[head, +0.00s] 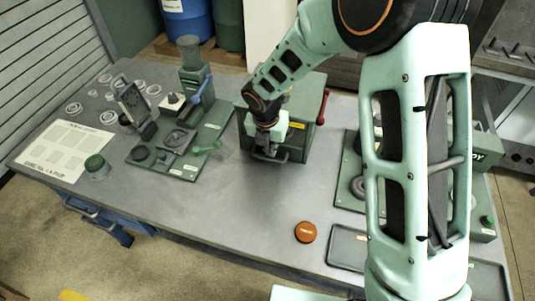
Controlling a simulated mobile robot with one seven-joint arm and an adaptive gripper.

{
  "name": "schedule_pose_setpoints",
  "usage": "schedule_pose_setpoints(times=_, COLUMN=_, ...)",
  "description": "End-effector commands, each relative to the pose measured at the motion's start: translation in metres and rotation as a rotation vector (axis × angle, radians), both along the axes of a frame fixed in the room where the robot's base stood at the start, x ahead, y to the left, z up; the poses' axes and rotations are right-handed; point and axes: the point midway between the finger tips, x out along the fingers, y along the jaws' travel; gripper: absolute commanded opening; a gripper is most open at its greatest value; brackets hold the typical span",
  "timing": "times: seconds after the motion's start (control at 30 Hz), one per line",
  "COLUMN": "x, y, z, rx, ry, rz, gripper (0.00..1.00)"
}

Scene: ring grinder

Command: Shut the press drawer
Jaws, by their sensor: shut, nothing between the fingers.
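The press (304,140) is a dark green box-like unit in the middle of the table, with a red-knobbed lever (323,107) on its right. My gripper (268,152) is shut and empty, pointing down at the front of the press. The gripper and wrist cover much of that front. The drawer cannot be made out clearly, so I cannot tell how far it is open or whether my fingers touch it.
Left of the press stands a green fixture plate (180,150) with blue and green handles. Several metal rings, a white layout sheet (68,148) and a green-topped knob (96,167) lie farther left. An orange disc (306,232) and a dark tray (347,248) are at front right. The table before the press is clear.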

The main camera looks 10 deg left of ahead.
Motion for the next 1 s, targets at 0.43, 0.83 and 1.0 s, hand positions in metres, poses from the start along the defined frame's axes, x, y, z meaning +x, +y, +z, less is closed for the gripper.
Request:
schedule_pose_setpoints(times=0.43, x=0.014, y=-0.001, z=0.0, rx=0.002, ry=-0.004, rz=0.0, gripper=0.0)
schedule_pose_setpoints(times=0.83, x=0.014, y=-0.001, z=0.018, rx=0.004, ry=-0.011, rz=-0.004, gripper=0.0)
schedule_pose_setpoints(times=1.0, x=0.004, y=0.0, z=0.051, rx=0.005, ry=-0.013, rz=-0.003, gripper=0.0)
